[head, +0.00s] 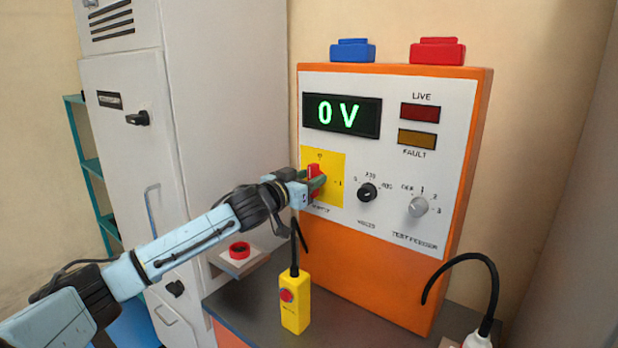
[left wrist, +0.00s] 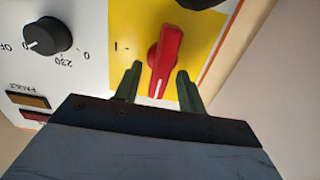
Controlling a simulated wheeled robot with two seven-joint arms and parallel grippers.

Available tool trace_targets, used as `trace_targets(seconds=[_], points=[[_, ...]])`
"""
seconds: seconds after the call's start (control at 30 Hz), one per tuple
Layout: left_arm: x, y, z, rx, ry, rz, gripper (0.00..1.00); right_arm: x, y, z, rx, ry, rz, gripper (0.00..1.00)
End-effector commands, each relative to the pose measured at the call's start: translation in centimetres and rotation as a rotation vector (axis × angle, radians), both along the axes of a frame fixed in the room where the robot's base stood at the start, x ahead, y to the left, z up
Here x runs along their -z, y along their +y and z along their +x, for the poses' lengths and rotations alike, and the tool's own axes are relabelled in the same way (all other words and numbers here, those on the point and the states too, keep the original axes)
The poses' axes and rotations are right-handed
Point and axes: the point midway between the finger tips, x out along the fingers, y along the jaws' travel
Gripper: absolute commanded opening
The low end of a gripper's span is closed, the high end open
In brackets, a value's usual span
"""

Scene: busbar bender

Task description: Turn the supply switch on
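The supply switch is a red handle (head: 314,179) on a yellow plate (head: 335,196), low on the left of the panel's white face. In the head view the handle stands about upright, toward the mark at the plate's top; a 1 mark is at its right. In the left wrist view, which is turned over, the red handle (left wrist: 165,62) has its white line pointing down between my fingers. My left gripper (head: 318,182) is at the handle. Its green fingers (left wrist: 158,88) stand either side of the handle with small gaps, so it is open. My right gripper is not in view.
The orange cabinet's display (head: 342,115) reads 0 V. The LIVE lamp (head: 420,112) and FAULT lamp (head: 417,138) look dim. A black knob (head: 368,193) and a grey knob (head: 418,207) are right of the switch. A yellow pendant (head: 295,305) stands below on the dark bench.

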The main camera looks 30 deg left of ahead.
Motion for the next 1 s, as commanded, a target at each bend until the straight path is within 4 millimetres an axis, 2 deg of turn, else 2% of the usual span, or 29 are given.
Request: trace_targets(seconds=[0.33, 0.63, 1.0], points=[[-0.01, -0.04, 0.25, 0.000, 0.000, 0.000, 0.39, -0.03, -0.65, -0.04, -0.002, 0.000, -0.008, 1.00], [-0.02, -0.02, 0.22, 0.000, 0.000, 0.000, 0.00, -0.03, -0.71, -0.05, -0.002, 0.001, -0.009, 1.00], [-0.08, -0.08, 0.20, 0.000, -0.003, 0.051, 0.00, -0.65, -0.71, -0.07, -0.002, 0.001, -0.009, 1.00]])
